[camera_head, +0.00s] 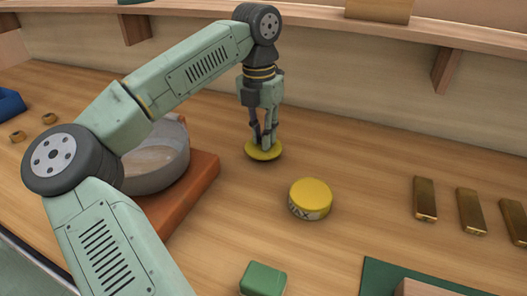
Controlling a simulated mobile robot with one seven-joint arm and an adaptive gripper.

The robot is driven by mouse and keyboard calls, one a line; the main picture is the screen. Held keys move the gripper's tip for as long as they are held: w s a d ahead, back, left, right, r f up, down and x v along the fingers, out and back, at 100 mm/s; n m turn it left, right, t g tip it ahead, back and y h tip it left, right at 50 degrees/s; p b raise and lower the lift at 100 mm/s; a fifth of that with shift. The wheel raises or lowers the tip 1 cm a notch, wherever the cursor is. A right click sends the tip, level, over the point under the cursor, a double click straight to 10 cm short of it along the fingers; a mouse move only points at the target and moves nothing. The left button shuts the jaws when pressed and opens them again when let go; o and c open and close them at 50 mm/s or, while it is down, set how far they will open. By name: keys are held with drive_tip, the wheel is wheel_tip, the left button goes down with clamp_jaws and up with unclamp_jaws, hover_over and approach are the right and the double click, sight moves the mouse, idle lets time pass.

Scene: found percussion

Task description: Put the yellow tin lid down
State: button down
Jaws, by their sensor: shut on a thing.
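The yellow tin lid (257,155) is a small flat disc at the upper middle of the view, on or just above the wooden bench. I cannot tell whether it touches the wood. My gripper (264,142) points straight down and is shut on the lid, with its fingertips hiding part of it. A round yellow-topped tin (310,198) with dark lettering on its pale side stands on the bench, to the right of and nearer than the lid.
A grey metal pot (165,160) sits on a reddish-brown board (205,178) to the left, partly behind my arm. Brass bars (425,199) lie at the right. A green block (263,279) and green mat (378,275) are in front. Bare wood surrounds the lid.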

drive_tip(key=shift+f+b, duration=0.6)
drive_tip(key=shift+f, duration=0.8)
drive_tip(key=shift+f, duration=0.1)
drive_tip(key=c, duration=1.5)
unclamp_jaws()
drive_tip(key=shift+c, duration=0.2)
wheel_tip(320, 180, up, 12)
drive_tip(key=shift+w+a+b, duration=0.2)
drive_tip(key=shift+a+b, duration=0.05)
drive_tip(key=shift+b, duration=0.1)
